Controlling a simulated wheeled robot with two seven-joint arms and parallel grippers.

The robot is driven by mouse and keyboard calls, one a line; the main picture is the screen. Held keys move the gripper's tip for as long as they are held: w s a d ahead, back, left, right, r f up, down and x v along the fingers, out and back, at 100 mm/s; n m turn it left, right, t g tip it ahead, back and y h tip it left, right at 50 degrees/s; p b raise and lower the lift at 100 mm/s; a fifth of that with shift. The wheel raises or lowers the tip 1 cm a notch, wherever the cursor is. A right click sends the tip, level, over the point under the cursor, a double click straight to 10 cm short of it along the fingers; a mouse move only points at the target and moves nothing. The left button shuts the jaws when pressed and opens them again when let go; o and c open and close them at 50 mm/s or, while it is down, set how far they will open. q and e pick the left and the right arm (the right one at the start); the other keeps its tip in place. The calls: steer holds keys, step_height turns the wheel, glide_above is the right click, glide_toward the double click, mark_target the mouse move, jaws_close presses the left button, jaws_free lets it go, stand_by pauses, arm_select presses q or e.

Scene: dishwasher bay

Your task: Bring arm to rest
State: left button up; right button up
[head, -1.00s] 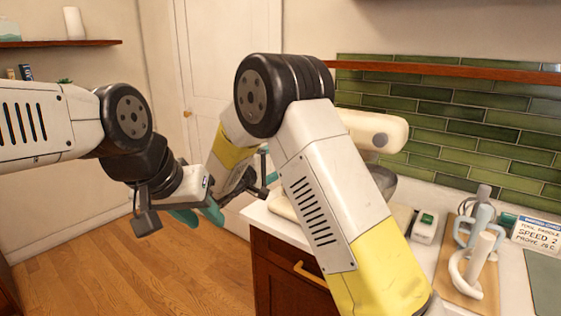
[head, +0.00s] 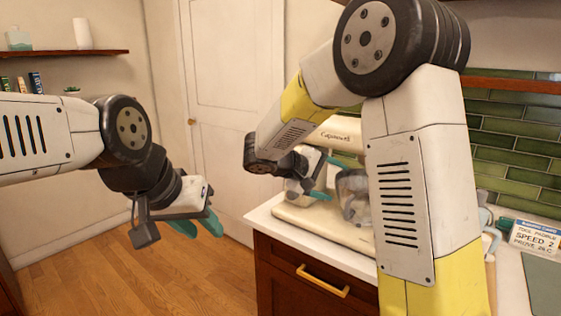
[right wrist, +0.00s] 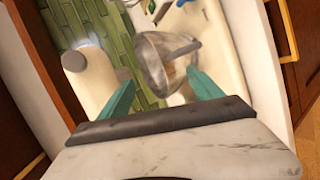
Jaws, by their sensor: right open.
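My left gripper (head: 207,224) hangs over the floor at the left of the head view. Its teal fingers overlap, so I cannot tell their gap. My right gripper (head: 327,180) is near the mixer in the head view. It is open, with its teal fingers spread apart in the right wrist view (right wrist: 160,95). The cream mixer (head: 340,138) stands on the counter, partly hidden by my right arm. Its shiny bowl (right wrist: 165,62) shows beyond and between my right fingertips; I see no grip on it.
The white counter (head: 262,219) has a dark drawer cabinet (head: 285,285) below. A sign (head: 535,237) stands at the right, by items partly hidden by my right arm. A white door (head: 225,110) and wall shelf (head: 65,55) are behind. The wooden floor (head: 200,285) is clear.

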steer(key=s+d+m+g+y, duration=0.25)
steer(key=s+d, duration=0.25)
steer(key=s, duration=0.3)
steer(key=s+a+r+m+t+y, duration=0.1)
steer(key=s+a+y, duration=0.1)
steer(key=s+y, duration=0.3)
steer(key=s+a+r+m+t+y, duration=0.1)
steer(key=s+y, duration=0.4)
steer(key=s, duration=0.7)
steer(key=shift+a+r+m, duration=0.35)
steer(key=shift+a+m, duration=0.3)
steer(key=shift+s, duration=0.1)
steer(key=shift+c, duration=0.4)
